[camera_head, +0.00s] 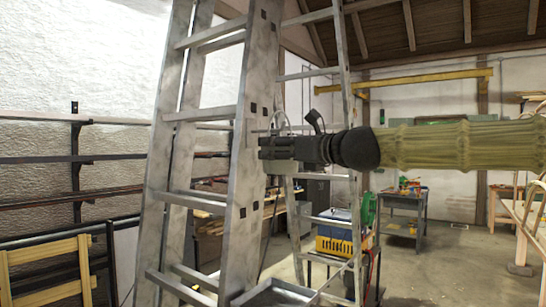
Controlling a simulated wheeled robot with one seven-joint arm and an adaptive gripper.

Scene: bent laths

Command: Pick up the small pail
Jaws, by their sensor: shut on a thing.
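My gripper (268,152) is at the middle of the head view, at the end of my arm, which comes in level from the right. It points left, in front of or close beside the grey stepladder (242,185). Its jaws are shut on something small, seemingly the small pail. The pail's shape cannot be made out clearly. A thin curved wire shows just above the gripper; I cannot tell whether it is a handle or a cable.
The tall stepladder fills the left middle. A grey tray (275,293) is low at its foot. Behind stands a table with a yellow crate (338,246). A workbench (403,205) stands farther back. Wall racks line the left. Open floor lies at the right.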

